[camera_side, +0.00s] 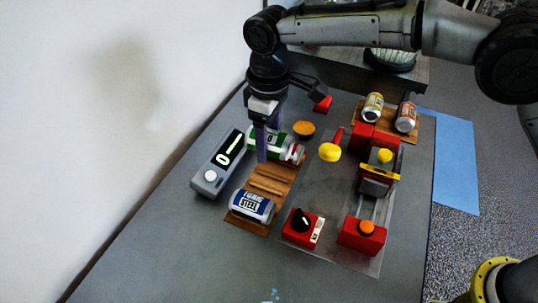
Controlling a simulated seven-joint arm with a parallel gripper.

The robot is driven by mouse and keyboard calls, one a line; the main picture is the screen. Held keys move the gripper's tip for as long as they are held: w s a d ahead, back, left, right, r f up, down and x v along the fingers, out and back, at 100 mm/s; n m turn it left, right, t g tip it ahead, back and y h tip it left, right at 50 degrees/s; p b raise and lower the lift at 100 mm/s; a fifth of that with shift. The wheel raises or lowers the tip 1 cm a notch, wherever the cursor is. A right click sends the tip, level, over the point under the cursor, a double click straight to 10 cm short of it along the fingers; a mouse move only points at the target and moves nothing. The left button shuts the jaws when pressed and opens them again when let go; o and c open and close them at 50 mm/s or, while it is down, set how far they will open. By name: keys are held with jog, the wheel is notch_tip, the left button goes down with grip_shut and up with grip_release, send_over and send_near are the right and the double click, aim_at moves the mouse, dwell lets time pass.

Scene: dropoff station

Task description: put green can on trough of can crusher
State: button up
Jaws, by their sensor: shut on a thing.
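The green can (286,150), green and white with a silvery end, lies on its side at the far end of the wooden rack (270,182). My gripper (268,152) points down from above and its fingers are shut on the can's middle. I cannot tell whether the can touches the rack or is just above it. The can crusher (372,188) stands to the right, with red end blocks, a yellow-topped slider and a metal trough between them. No can shows in its trough.
A blue and white can (252,207) lies at the rack's near end. A grey display box (220,163) is close on the left. A red knob box (301,228) and a yellow-knobbed lever (330,151) stand before the crusher. Two cans lie on a wooden board (385,126) behind.

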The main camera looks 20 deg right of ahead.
jog(key=shift+r, duration=0.95)
jog(key=s+d+m, duration=1.6)
jog(key=m, duration=0.2)
jog(key=shift+w+a+f, duration=0.1)
jog(key=shift+f, duration=2.85)
jog(key=shift+w+f, duration=0.1)
jog(key=shift+f, duration=2.85)
jog(key=o, duration=1)
